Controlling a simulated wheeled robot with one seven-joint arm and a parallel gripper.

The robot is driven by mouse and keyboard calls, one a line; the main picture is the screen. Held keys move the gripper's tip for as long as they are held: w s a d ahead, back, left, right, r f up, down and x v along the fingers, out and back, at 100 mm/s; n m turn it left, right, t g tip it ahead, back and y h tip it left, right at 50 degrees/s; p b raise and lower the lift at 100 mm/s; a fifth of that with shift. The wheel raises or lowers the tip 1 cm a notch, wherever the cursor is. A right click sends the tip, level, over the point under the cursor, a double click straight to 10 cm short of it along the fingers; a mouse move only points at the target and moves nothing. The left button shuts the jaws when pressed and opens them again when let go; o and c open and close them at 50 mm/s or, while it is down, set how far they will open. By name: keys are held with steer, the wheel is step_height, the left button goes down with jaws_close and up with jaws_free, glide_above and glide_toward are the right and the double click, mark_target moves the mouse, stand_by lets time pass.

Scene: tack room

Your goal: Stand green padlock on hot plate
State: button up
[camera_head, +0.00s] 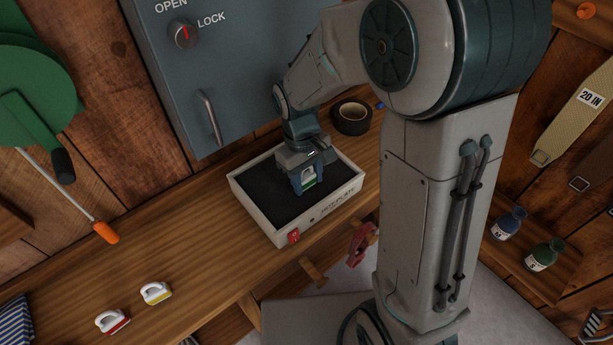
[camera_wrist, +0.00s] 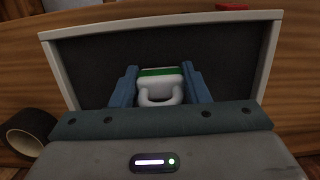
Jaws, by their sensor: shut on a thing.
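The green padlock (camera_head: 309,183) has a white body with a green band and is between the fingers of my gripper (camera_head: 307,184). In the wrist view the padlock (camera_wrist: 160,87) shows its green edge away from the palm and its white loop toward it. Blue fingers of my gripper (camera_wrist: 160,90) close on both its sides. The hot plate (camera_head: 262,222) is a white box with a dark top and a red switch. The padlock is over the dark top of the hot plate (camera_wrist: 272,50). I cannot tell whether it touches the surface.
A yellow padlock (camera_head: 156,293) and a red padlock (camera_head: 113,321) stand on the wooden bench (camera_head: 210,265). A roll of black tape (camera_head: 352,117) lies behind the hot plate, also in the wrist view (camera_wrist: 28,128). A grey cabinet (camera_head: 215,60) hangs behind.

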steer(key=shift+f, duration=0.2)
steer(key=o, duration=1.1)
step_height(320, 180, up, 12)
steer(key=w+a+p, duration=0.1)
steer(key=shift+s+d+r+m+t+y, duration=0.15)
steer(key=shift+s+d+m+t, duration=0.5)
steer(key=shift+s+d+m, duration=0.9)
steer(key=shift+s+d+r+m+t+y, duration=0.2)
steer(key=shift+s+d+m+t, duration=0.45)
steer(key=shift+s+d, duration=1.6)
steer(key=shift+s+d+r+m+t+y, duration=0.15)
steer(key=shift+s+d+m+t, duration=0.45)
steer(key=shift+s+d+m, duration=0.95)
steer(key=shift+s+d+n, duration=0.3)
steer(key=shift+s+n, duration=0.05)
